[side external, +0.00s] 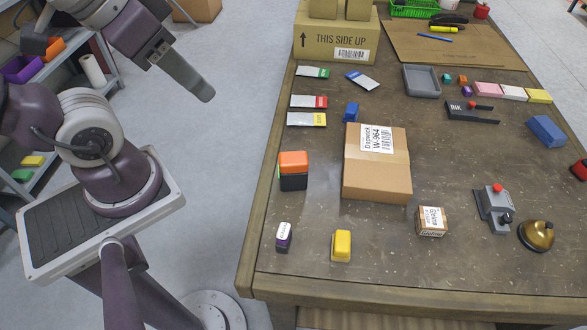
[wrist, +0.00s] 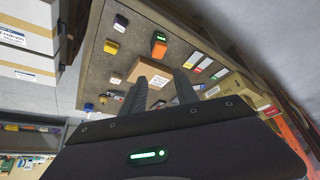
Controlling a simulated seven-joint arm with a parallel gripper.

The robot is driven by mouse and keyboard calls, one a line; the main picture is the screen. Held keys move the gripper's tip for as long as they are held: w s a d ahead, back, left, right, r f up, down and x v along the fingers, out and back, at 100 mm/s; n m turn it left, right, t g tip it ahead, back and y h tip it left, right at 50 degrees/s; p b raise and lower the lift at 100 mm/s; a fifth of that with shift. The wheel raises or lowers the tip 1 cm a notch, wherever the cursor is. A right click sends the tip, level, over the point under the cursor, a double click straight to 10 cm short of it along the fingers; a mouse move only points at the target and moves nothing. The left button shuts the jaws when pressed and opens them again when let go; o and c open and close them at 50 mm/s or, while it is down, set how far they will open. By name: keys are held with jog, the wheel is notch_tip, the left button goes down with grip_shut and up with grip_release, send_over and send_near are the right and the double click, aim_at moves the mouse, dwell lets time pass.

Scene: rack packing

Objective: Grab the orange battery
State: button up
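The orange battery (side external: 293,170) is a block with an orange top and a black lower part. It stands near the table's left edge, left of a large cardboard box, in the side view. It also shows in the wrist view (wrist: 159,46), with a green light on its end, beyond my fingers. My gripper (side external: 205,95) is off the table's left side in the side view, well apart from the battery.
The large cardboard box (side external: 376,178) lies right of the battery. A purple-and-white block (side external: 284,237) and a yellow block (side external: 341,246) stand nearer the front. Colored packets (side external: 308,102) lie behind the battery. A bell (side external: 537,235) stands at the right. Bare tabletop surrounds the battery.

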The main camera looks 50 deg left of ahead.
jog(key=o, duration=1.1)
jog(key=m+g+y, duration=0.1)
jog(key=m+g, duration=0.3)
jog(key=m, duration=1.4)
send_over(293, 167)
jog(key=a, duration=0.5)
notch_tip(293, 167, down, 15)
jog(key=f+m, duration=0.2)
jog(key=w+d+f+m+g, duration=0.1)
jog(key=f+m, duration=0.1)
jog(key=f, duration=0.1)
jog(key=d+f+m, duration=0.1)
jog(key=f+m, duration=0.1)
jog(key=f, duration=0.1)
jog(key=shift+w+f+h, duration=0.25)
jog(key=shift+w+h, duration=0.1)
jog(key=shift+h, duration=0.05)
jog(key=shift+m+g, duration=0.3)
jog(key=shift+m, duration=0.1)
jog(key=f, duration=0.5)
jog(key=d+f, duration=0.1)
jog(key=f, duration=0.1)
jog(key=shift+s+d+f, duration=0.1)
jog(key=shift+f, duration=0.25)
